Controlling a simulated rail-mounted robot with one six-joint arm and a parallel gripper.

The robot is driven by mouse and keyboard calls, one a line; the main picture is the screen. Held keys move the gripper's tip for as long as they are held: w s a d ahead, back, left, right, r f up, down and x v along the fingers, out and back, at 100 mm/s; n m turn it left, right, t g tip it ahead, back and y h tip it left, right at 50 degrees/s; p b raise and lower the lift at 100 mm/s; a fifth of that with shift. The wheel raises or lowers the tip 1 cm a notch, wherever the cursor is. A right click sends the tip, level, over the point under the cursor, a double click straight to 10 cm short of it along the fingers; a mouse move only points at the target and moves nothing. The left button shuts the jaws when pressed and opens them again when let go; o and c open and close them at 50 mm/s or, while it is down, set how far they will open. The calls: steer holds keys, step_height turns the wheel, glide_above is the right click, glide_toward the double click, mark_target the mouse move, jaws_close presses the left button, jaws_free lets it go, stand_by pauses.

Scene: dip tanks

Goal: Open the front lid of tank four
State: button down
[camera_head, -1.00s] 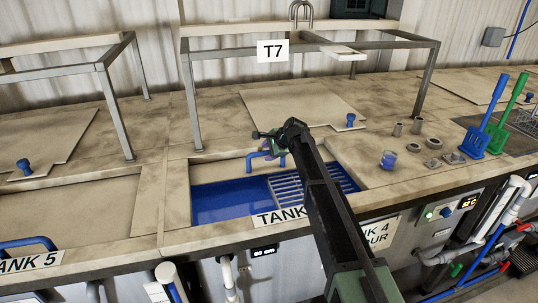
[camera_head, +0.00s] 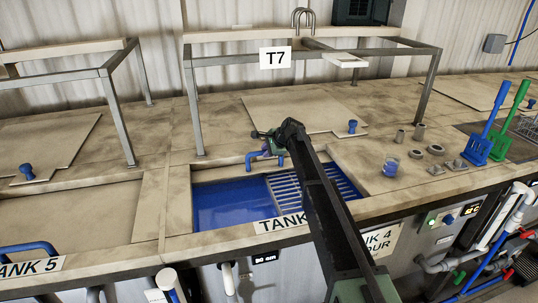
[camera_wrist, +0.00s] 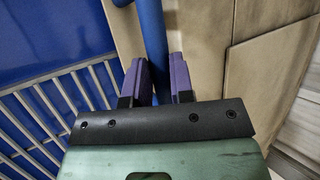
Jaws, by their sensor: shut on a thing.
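Tank four (camera_head: 282,226) has its front opening uncovered, showing blue liquid (camera_head: 230,203) and a slatted grating (camera_head: 285,189). A blue bar handle (camera_head: 252,157) is at the back edge of this opening. My gripper (camera_head: 272,146) is at that handle, reached from the right front by my dark arm. In the wrist view, the purple fingers (camera_wrist: 160,80) are shut on the blue handle bar (camera_wrist: 152,35), with a beige panel beside it and blue liquid to the left. The front lid's own outline is hard to make out, and I cannot tell its tilt.
A metal frame with a T7 sign (camera_head: 275,57) stands over the back part. A back lid with a blue knob (camera_head: 352,126) lies behind. Tank five (camera_head: 70,215) is left.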

steer(key=c, duration=1)
jaws_free()
steer(key=shift+r, duration=0.1)
steer(key=p+v, duration=0.8)
steer(key=v, duration=0.2)
steer(key=shift+s+d+r, duration=0.15)
steer(key=shift+s+r, duration=0.05)
steer(key=shift+r, duration=0.05)
steer(key=s+d+f+n+g+h+b, duration=0.1)
steer(key=s+d, duration=0.5)
steer(key=s, duration=0.8)
steer(key=s+d+f+n+g+h+b, duration=0.2)
steer(key=s+d+f+n+b, duration=0.3)
steer(key=s, duration=1)
steer(key=s+d+f+n+g+h+b, duration=0.1)
steer(key=s+d+f+n+h+b, duration=0.2)
steer(key=s, duration=1.1)
steer(key=d+f+n+b, duration=0.1)
steer(key=d+f+n, duration=0.2)
steer(key=d+f, duration=0.2)
steer(key=shift+s+d+f+n+h, duration=0.2)
steer(key=shift+d+f+n+h, duration=0.15)
steer(key=shift+d, duration=0.35)
